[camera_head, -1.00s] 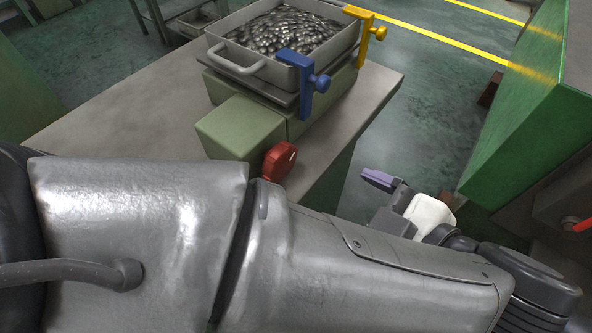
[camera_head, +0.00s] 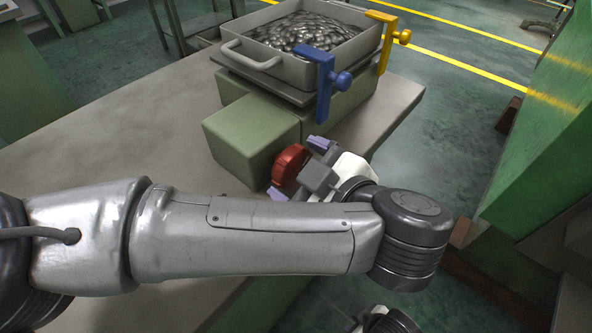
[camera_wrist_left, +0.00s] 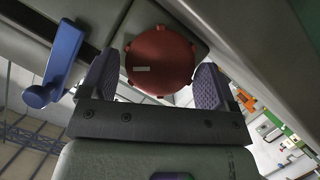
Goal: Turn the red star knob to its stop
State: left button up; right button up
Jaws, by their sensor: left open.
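The red star knob (camera_head: 290,166) sits on the right end of the green block (camera_head: 250,140). In the left wrist view the knob (camera_wrist_left: 160,62) faces me, round with shallow lobes and a short pale mark left of its centre. My left gripper (camera_head: 298,169) is open, with one purple finger on each side of the knob. In the wrist view the left gripper (camera_wrist_left: 155,82) straddles the knob, with a narrow gap at the left finger; contact at the right finger is unclear. My left forearm crosses the front of the head view. My right gripper is not seen.
A grey tray (camera_head: 289,68) of metal parts stands on the green fixture. A blue clamp (camera_head: 324,85) and a yellow clamp (camera_head: 386,43) stand at its right side; the blue clamp (camera_wrist_left: 62,58) is close left of my fingers. The grey tabletop (camera_head: 120,130) is mostly clear.

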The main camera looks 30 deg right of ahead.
pick_arm(q)
jog(key=shift+w+a+f, duration=0.1)
jog(key=shift+w+f, duration=0.05)
jog(key=shift+w, duration=0.35)
jog(key=c, duration=0.6)
jog(key=shift+r+m+y+p, duration=0.25)
jog(key=shift+m+y+p, duration=0.15)
jog(key=shift+p, duration=0.35)
jog(key=shift+c, duration=0.2)
jog(key=shift+m+g+y+p, duration=0.4)
jog(key=shift+m+p, duration=0.3)
jog(key=shift+p, duration=0.45)
jog(key=m+y+p, duration=0.1)
jog(key=p, duration=0.1)
jog(key=shift+m+p, duration=0.3)
jog(key=shift+f+m+g+y+p, duration=0.2)
jog(key=shift+m+g+y+p, duration=0.1)
jog(key=shift+m+y+p, duration=0.15)
